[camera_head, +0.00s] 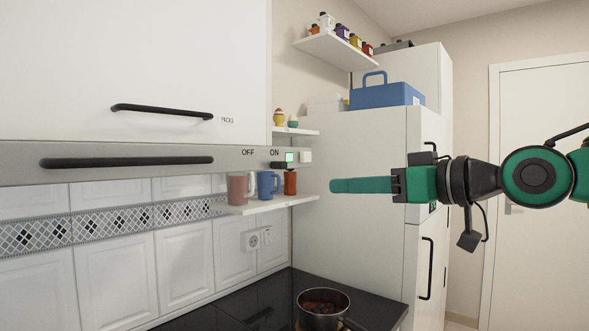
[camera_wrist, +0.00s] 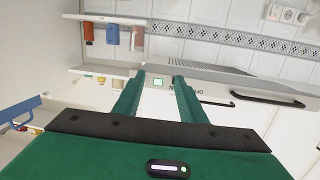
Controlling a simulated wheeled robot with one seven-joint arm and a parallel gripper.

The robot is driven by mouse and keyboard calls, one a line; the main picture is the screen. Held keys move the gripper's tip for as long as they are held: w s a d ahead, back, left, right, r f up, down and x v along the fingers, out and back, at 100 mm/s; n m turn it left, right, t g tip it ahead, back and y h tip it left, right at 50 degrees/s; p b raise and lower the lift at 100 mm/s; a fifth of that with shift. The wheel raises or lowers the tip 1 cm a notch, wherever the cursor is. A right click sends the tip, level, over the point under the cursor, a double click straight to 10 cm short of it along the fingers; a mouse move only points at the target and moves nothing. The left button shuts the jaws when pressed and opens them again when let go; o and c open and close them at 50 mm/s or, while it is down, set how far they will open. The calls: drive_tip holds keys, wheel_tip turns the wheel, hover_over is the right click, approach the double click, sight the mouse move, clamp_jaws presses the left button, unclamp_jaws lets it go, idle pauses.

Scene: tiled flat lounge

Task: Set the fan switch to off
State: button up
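The range hood (camera_head: 225,160) carries OFF and ON labels. A small black switch piece (camera_head: 280,165) sits at its right end, below the ON label. I cannot make out the black switch piece in the wrist view.
A shelf (camera_head: 240,208) below the hood holds a pink mug (camera_head: 237,190), a blue mug (camera_head: 265,184) and a reddish-brown container (camera_head: 290,183). A pot (camera_head: 323,309) stands on the dark hob (camera_head: 268,293). A tall white cabinet (camera_head: 375,150) stands behind my gripper.

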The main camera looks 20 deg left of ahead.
sight(284, 164)
drive_tip(key=shift+n+g+y, duration=0.5)
drive_tip(key=shift+n+y, duration=0.3)
drive_tip(key=shift+y, duration=0.1)
drive_tip(key=a+r, duration=0.1)
drive_tip(key=a, duration=0.3)
drive_tip(key=w+a+r, duration=0.1)
drive_tip(key=a, duration=0.3)
drive_tip(key=a+r, duration=0.1)
drive_tip(key=a, duration=0.4)
drive_tip(key=shift+w+a+r, duration=0.1)
drive_tip(key=shift+w+r, duration=0.15)
drive_tip(key=shift+w, duration=0.05)
drive_tip(key=shift+c, duration=0.4)
